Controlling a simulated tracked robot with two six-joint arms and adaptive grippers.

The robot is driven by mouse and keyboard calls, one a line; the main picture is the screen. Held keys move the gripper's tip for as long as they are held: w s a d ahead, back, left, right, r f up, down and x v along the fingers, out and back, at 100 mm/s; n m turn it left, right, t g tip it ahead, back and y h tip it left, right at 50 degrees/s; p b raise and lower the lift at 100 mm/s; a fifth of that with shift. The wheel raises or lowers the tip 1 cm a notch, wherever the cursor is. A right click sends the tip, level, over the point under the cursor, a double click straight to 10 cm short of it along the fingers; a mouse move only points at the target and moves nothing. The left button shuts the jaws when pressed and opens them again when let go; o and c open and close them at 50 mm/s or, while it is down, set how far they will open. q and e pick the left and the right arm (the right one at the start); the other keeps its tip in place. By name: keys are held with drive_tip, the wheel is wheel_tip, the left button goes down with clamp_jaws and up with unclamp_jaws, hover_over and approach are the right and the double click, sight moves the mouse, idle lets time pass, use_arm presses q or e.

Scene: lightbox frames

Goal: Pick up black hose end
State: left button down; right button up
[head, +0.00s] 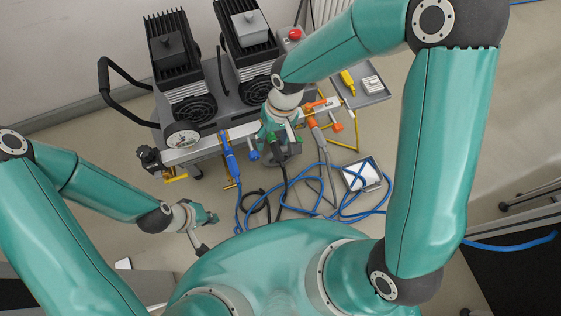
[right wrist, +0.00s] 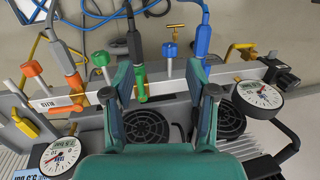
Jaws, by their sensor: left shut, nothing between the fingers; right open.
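The black hose end (right wrist: 133,42) is plugged into the grey manifold bar (right wrist: 80,98) near a green lever (right wrist: 141,88). In the head view it (head: 274,148) is partly covered by my right gripper (head: 268,142). In the right wrist view my right gripper (right wrist: 160,80) is open over the bar, with nothing held. The black hose end shows just beyond the fingertips, nearer the left finger. I cannot tell whether they touch. My left gripper (head: 208,217) is shut and empty, low at the left, away from the cart.
A blue hose end (right wrist: 203,38) and a grey hose end (right wrist: 62,50) sit on either side. A blue knob (right wrist: 170,50) and round gauge (right wrist: 258,94) are close by. Blue hose (head: 325,207) coils on the floor around a silver tray (head: 362,174). Open floor lies left of the cart.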

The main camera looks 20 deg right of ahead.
sight(278, 152)
drive_tip(key=f+b, duration=0.3)
drive_tip(key=w+d+f+h+b, duration=0.1)
drive_tip(key=f+b, duration=0.2)
drive_tip(key=w+d+f+h+b, duration=0.1)
drive_tip(key=f+b, duration=0.1)
drive_tip(key=f, duration=0.1)
drive_tip(key=shift+f+b, duration=0.3)
drive_tip(key=shift+b, duration=0.1)
wheel_tip(278, 152, down, 5)
drive_tip(key=shift+f+b, duration=0.1)
drive_tip(key=shift+b, duration=1)
use_arm(q)
wheel_tip(278, 152, down, 13)
drive_tip(key=shift+f, duration=0.2)
use_arm(e)
drive_tip(key=shift+w, duration=0.1)
clamp_jaws()
